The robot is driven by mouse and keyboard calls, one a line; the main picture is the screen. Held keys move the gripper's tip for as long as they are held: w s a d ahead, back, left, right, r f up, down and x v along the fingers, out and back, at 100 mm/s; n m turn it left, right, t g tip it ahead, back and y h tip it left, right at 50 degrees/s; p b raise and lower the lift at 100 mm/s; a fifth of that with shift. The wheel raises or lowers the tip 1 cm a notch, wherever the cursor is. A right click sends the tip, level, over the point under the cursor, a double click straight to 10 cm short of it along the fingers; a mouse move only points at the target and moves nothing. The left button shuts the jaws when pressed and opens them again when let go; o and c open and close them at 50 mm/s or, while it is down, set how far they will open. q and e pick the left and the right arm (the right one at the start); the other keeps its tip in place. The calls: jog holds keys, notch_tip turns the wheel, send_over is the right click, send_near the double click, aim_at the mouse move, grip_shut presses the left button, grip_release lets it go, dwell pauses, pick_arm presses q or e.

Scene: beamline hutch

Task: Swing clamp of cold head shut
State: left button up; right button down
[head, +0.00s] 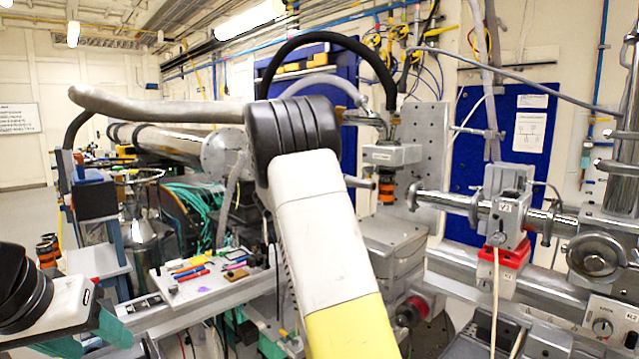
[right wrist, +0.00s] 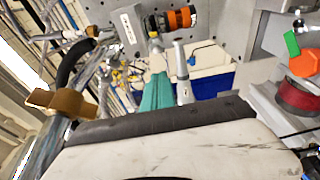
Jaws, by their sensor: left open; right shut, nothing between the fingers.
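The cold head (head: 392,154) is a grey labelled block with an orange and black cylinder below it, behind my arm in the head view. In the right wrist view its block (right wrist: 128,25) is at the top, the orange and black cylinder (right wrist: 170,20) beside it. I cannot single out its clamp or tell its angle for sure. A grey rounded bar (right wrist: 183,72) shows just below the cylinder. My right gripper (right wrist: 157,60) shows a teal finger close beside that bar; it is shut and empty. My left gripper (head: 98,335), with teal fingers, is open at the lower left, away from the cold head.
My white and yellow arm hides the middle of the head view. A steel beam pipe (head: 440,200) with a red-based valve (head: 503,258) runs right. A tray (head: 215,285) with pens and small tools stands left of centre. A black hose (head: 330,40) arches above.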

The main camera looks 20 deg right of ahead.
jog(key=w+d, duration=0.1)
jog(key=d, duration=0.2)
jog(key=w+d, duration=0.1)
jog(key=d, duration=0.2)
jog(key=w+d, duration=0.1)
jog(key=d, duration=0.3)
jog(key=shift+s+d, duration=0.35)
jog(key=shift+d, duration=0.05)
jog(key=shift+s+d, duration=0.1)
